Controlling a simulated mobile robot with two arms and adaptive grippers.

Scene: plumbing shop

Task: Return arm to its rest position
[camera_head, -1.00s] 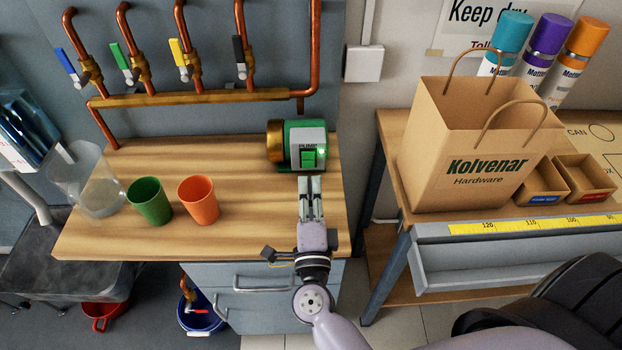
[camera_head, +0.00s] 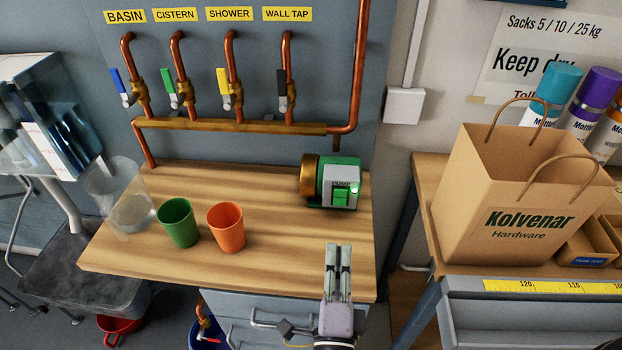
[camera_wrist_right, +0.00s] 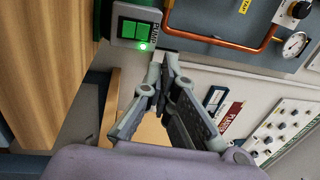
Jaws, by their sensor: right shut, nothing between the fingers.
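My right gripper (camera_head: 339,258) is shut and empty in the head view. It is over the front right edge of the wooden bench top, apart from the pump. In the wrist view its fingers (camera_wrist_right: 163,68) come together at the tips with nothing between them. The green and white pump (camera_head: 339,184) with a brass end stands at the back right of the bench. Its green switch and a lit green light also show on the pump in the wrist view (camera_wrist_right: 137,28). My left gripper is not in view.
A green cup (camera_head: 178,224), an orange cup (camera_head: 226,229) and a clear container (camera_head: 128,212) stand on the bench (camera_head: 280,255). Copper pipes with coloured valve levers run along the wall behind. A paper bag (camera_head: 500,205) stands on the right-hand table.

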